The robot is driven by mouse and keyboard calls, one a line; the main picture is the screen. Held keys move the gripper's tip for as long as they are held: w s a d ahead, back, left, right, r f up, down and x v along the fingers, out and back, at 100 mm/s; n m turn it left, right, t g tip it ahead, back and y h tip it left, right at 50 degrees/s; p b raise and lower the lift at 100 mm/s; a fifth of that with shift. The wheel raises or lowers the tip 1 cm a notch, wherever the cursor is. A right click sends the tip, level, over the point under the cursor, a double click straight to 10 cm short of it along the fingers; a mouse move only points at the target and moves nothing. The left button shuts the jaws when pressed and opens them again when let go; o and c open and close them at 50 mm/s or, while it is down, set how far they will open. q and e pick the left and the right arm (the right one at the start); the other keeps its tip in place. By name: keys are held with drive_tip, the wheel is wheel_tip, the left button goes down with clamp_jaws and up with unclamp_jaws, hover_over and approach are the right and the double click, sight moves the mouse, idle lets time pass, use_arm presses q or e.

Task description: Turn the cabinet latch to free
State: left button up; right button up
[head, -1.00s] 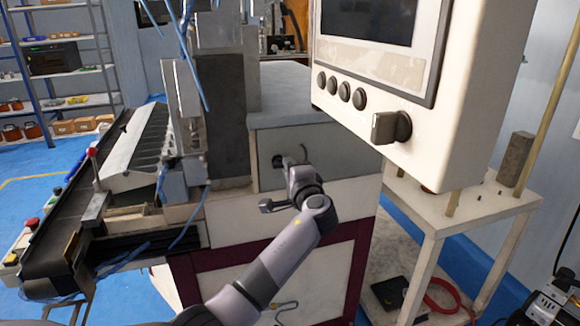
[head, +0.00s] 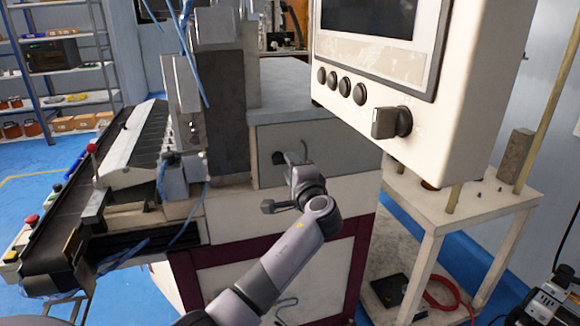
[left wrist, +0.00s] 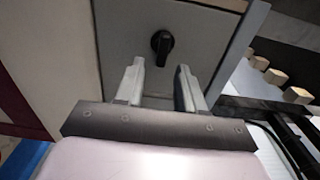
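The cabinet latch (head: 278,158) is a small black knob on the grey front panel (head: 327,139) of the machine cabinet. In the left wrist view the black latch (left wrist: 161,42) stands out from the panel, its grip running roughly up and down in that picture. My left gripper (left wrist: 160,66) is open, with its two pale fingers apart and nothing between them. The latch appears just beyond the fingertips, between their lines, and not touching them. In the head view my left gripper (head: 297,160) is just right of the latch. My right gripper is not in view.
A white control box (head: 465,100) with a screen and several black knobs hangs to the upper right of my left arm. A conveyor (head: 90,205) lies to the left. A white side table (head: 450,212) stands at the right.

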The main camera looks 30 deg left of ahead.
use_arm(q)
drive_tip(key=v, duration=0.5)
drive_tip(key=shift+s+d+b, duration=0.15)
drive_tip(key=shift+s+b, duration=0.05)
drive_tip(key=shift+b, duration=0.15)
drive_tip(key=shift+f, duration=0.1)
drive_tip(key=s+d+f+h, duration=0.2)
drive_tip(key=s+f+h, duration=0.15)
drive_tip(key=f, duration=0.45)
drive_tip(key=s+d+f+h, duration=0.2)
drive_tip(key=s+f+h, duration=0.15)
drive_tip(key=f, duration=0.45)
drive_tip(key=s+d+f+h, duration=0.2)
drive_tip(key=s+f+h, duration=0.15)
drive_tip(key=f, duration=0.45)
drive_tip(key=s+d+f+n+h, duration=0.2)
drive_tip(key=s+d+f+n, duration=0.1)
drive_tip(key=s, duration=0.6)
drive_tip(key=s+d+f+n+g+h, duration=0.1)
drive_tip(key=s+d+f+n+h, duration=0.2)
drive_tip(key=s, duration=0.7)
drive_tip(key=shift+s+f, duration=0.3)
drive_tip(key=shift+f, duration=0.25)
drive_tip(key=shift+h, duration=0.25)
drive_tip(key=shift+c, duration=0.4)
